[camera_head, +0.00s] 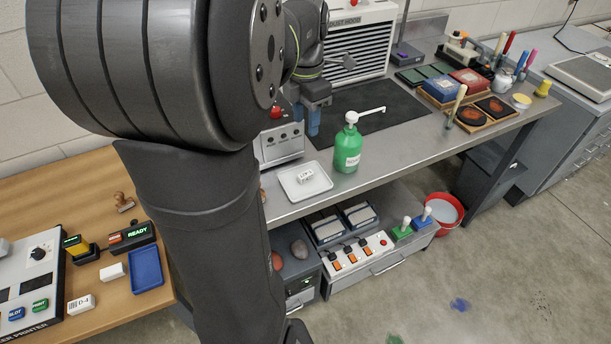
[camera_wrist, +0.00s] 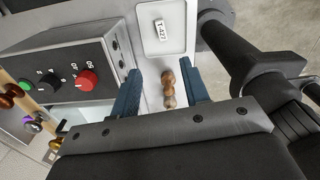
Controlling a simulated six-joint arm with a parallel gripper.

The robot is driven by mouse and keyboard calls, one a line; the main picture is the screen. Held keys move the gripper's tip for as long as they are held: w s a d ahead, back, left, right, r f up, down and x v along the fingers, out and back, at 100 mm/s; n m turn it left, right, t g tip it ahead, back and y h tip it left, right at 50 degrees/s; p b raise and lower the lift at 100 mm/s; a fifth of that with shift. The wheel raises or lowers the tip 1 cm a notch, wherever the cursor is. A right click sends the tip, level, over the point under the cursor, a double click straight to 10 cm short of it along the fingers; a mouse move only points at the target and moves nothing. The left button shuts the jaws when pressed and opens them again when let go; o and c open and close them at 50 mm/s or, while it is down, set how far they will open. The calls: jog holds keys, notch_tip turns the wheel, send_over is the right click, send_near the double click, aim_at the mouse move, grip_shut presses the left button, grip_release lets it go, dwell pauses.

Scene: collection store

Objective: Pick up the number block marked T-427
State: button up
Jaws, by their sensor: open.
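The number block marked T-427 (camera_wrist: 160,30) is small and white with dark print. It lies in a shallow white tray (camera_wrist: 149,47), ahead of my fingertips in the wrist view. In the head view the block (camera_head: 305,176) sits in the tray (camera_head: 290,188) on the grey bench, its print too small to read surely. My gripper (camera_wrist: 165,88) is open, with two blue fingers apart and nothing held. In the head view my gripper (camera_head: 305,118) is above the bench, behind the tray in the picture. My arm hides part of the bench.
A turned wooden handle (camera_wrist: 168,90) shows between my fingers in the wrist view; whether it stands lower cannot be told. A control box with a red knob (camera_wrist: 86,80) is close on the left. A green pump bottle (camera_head: 347,150) stands right of the tray. A dark mat (camera_head: 385,108) lies behind.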

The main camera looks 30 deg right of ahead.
aim_at(306, 174)
notch_tip(306, 174, down, 16)
jog(key=shift+s+a+f, duration=0.1)
jog(key=shift+s+f, duration=0.05)
jog(key=shift+f, duration=0.1)
dwell(0.3)
grip_shut()
